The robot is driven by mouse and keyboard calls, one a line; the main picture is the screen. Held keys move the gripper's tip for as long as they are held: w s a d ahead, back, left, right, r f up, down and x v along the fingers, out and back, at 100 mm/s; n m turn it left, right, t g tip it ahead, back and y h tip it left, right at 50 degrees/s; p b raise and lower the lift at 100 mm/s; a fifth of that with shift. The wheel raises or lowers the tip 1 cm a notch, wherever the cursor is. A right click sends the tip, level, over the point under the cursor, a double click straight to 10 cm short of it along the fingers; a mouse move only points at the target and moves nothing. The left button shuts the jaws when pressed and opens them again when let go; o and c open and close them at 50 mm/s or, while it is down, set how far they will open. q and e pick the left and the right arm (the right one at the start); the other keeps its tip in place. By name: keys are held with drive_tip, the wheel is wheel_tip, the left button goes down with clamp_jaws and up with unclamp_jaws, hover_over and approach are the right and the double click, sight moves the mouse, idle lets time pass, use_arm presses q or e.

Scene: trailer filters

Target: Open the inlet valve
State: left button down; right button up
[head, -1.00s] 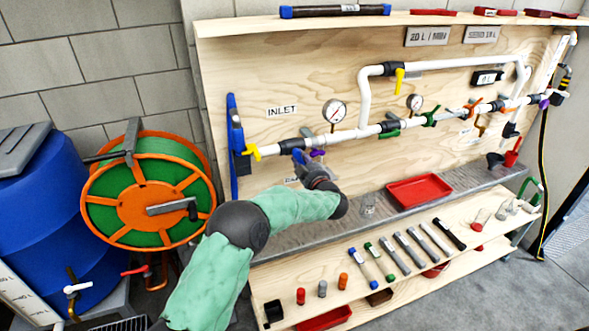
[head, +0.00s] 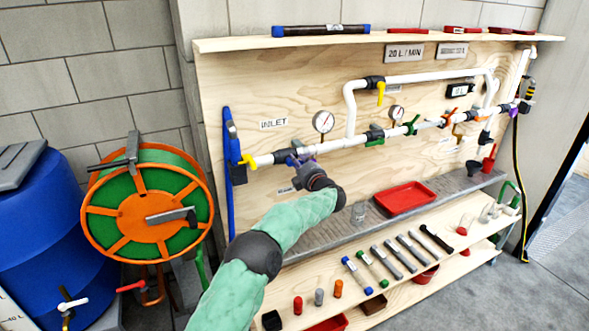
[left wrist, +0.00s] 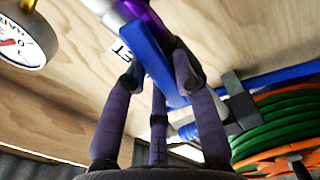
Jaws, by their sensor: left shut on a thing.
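The INLET label (head: 273,124) is on the plywood panel, above the left part of the white pipe. A dark valve body with a blue handle and a purple part (head: 308,164) sits on the pipe below and right of the label. My left gripper (head: 296,163) is at this valve. In the left wrist view its dark fingers (left wrist: 165,85) are closed around the blue handle (left wrist: 150,50), next to the purple part (left wrist: 146,14). The handle's exact angle to the pipe is hard to tell. My right gripper is not in view.
A pressure gauge (head: 323,122) is right of the valve; it also shows in the left wrist view (left wrist: 24,36). A green hose reel (head: 145,205) and a blue barrel (head: 45,225) stand at the left. A red tray (head: 404,198) and several tools lie on the shelves below.

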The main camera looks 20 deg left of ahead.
use_arm(q)
drive_tip(key=shift+r+n+b, duration=0.2)
drive_tip(key=shift+n+b, duration=0.35)
drive_tip(key=shift+n, duration=0.95)
drive_tip(key=c, duration=1)
unclamp_jaws()
drive_tip(key=shift+r, duration=0.1)
drive_tip(key=shift+o, duration=0.2)
drive_tip(key=shift+s+d, duration=0.1)
drive_tip(key=v, duration=1.1)
drive_tip(key=shift+s+d, duration=0.2)
drive_tip(key=shift+d, duration=0.15)
